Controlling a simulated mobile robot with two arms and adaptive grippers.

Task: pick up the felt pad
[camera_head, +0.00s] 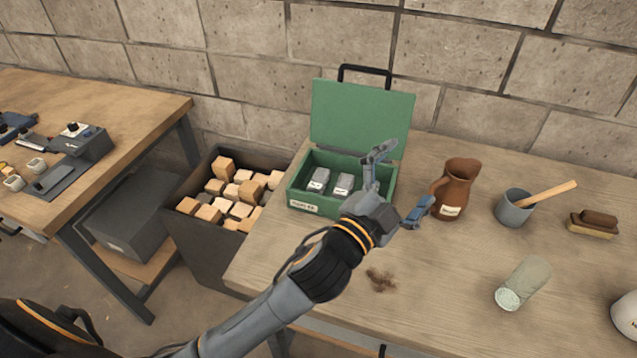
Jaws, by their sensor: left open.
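I cannot surely make out the felt pad. A small block with a dark brown top and a tan base (593,225) lies at the right of the workbench (470,320); I cannot tell whether it is felt or a brush. My left gripper (398,187) is open, its fingers spread wide. One finger is in front of the open green case (317,205), and the other is beside the brown jug (457,186). I see nothing between the fingers. Part of the case's inside is hidden behind the gripper. My right gripper is not in view.
Two grey pieces (319,181) sit in the case. A grey cup (515,209) holds a wooden handle. A pale cylinder (535,275) lies to the right, near a white rounded thing (626,318). Brown debris (381,280) is near my arm. A bin of wood blocks (183,228) stands left.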

